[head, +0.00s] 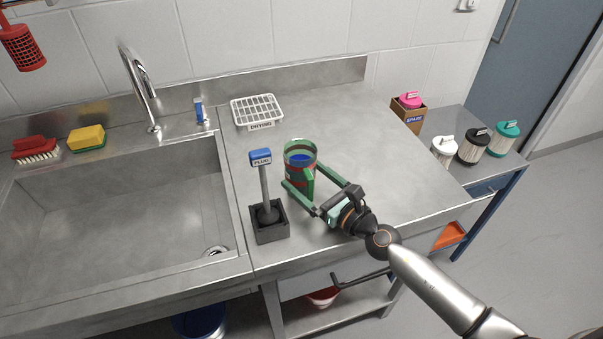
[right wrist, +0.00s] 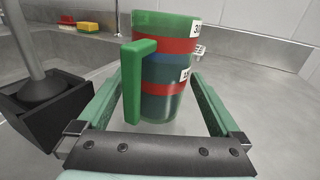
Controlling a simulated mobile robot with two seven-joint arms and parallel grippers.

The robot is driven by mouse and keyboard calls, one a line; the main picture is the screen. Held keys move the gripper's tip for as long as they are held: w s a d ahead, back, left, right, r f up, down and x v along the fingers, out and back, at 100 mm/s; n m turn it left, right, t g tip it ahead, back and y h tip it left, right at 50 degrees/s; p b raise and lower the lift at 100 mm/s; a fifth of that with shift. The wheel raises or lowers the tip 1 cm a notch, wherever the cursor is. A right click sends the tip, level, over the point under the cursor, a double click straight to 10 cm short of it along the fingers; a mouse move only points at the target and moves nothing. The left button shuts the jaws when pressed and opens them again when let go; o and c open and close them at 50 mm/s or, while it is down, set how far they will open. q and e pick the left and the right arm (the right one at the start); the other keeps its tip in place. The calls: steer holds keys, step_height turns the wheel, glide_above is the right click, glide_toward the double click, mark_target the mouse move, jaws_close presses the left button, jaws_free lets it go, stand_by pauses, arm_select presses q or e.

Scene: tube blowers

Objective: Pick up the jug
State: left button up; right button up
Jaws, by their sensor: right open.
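The jug (head: 299,156) is a green see-through vessel with red bands and a green handle. It stands upright on the steel counter (head: 370,140), right of the sink. In the right wrist view the jug (right wrist: 165,70) shows its handle toward the camera and white labels at its right side. My right gripper (head: 312,178) is open, with its green fingers on either side of the jug. In the right wrist view the fingers of my right gripper (right wrist: 158,105) reach along both sides, apparently with gaps. I cannot tell whether they touch it. My left gripper is not in view.
A plug tool (head: 264,190) stands in a black holder (head: 271,232) just left of the jug. A white drying rack (head: 257,111) lies behind. The sink (head: 120,215) is left. Lidded canisters (head: 474,146) stand on a side table at right. The counter right of the jug is clear.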

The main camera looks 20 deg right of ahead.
steer(key=shift+w+a, duration=0.3)
steer(key=shift+w, duration=0.3)
steer(key=shift+r, duration=0.1)
jaws_close()
stand_by(0.3)
